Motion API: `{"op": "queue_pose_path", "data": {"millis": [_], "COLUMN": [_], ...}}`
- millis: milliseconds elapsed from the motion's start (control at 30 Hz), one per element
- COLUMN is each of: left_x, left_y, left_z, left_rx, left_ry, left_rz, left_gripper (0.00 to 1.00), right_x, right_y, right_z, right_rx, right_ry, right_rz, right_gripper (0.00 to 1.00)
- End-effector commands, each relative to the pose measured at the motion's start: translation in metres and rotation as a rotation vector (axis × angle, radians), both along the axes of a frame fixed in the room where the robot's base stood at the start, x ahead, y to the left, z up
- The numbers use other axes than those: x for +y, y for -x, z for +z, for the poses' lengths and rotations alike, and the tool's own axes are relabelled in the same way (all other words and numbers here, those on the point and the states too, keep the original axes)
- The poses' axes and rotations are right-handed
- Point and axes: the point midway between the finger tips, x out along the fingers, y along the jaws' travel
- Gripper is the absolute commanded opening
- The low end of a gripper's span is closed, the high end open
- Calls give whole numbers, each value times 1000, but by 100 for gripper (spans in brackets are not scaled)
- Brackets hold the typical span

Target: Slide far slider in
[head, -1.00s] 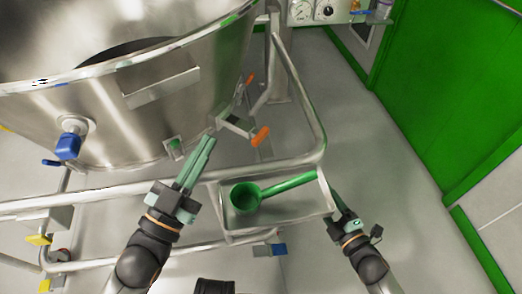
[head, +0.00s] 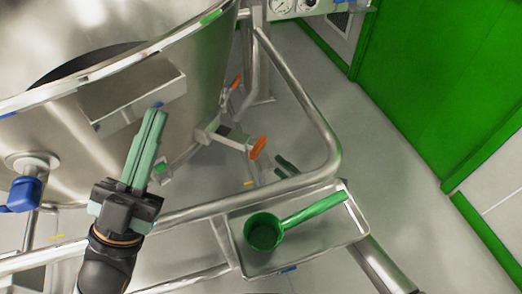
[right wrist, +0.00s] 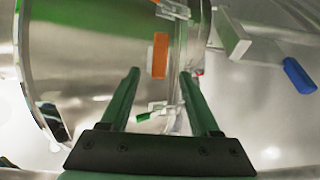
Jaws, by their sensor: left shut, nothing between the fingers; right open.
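Two orange-ended handles show on the steel vessel's underside fittings in the head view: a farther one (head: 236,83) and a nearer one (head: 258,148). The frames do not make certain which is the far slider. My left gripper (head: 155,112) is shut and empty, in front of the vessel's side near a steel box. My right gripper (head: 284,163) shows partly behind the frame rail, just right of and below the nearer orange handle. In the right wrist view its fingers (right wrist: 160,76) are open, with an orange handle (right wrist: 160,55) ahead between them, apart from both.
A tray (head: 355,238) holding a green scoop (head: 263,232) hangs on the frame, above my right arm. The steel rail (head: 318,125) bends around the right gripper. A blue-handled valve (head: 25,193) stands out at left. Floor is clear at right.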

Motion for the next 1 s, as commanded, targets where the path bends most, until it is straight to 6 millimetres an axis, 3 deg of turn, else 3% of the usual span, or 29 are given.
{"op": "queue_pose_path", "data": {"millis": [167, 400, 833, 1000], "left_x": [-3, -3, -3, -3], "left_y": [15, 14, 13, 13], "left_z": [8, -3, -5, -5], "left_rx": [-86, -74, -69, -69], "left_ry": [0, 11, 14, 14], "left_rz": [-24, -35, -38, -38], "left_gripper": [0, 0, 0, 0], "right_x": [25, 48, 56, 55], "right_y": [-30, -57, -65, -65], "right_z": [-1, -1, 0, 0], "right_rx": [-2, -1, 1, 1], "right_ry": [-3, -2, -2, -2], "right_rz": [0, -1, 0, 0], "right_gripper": [62, 62, 62, 46]}}
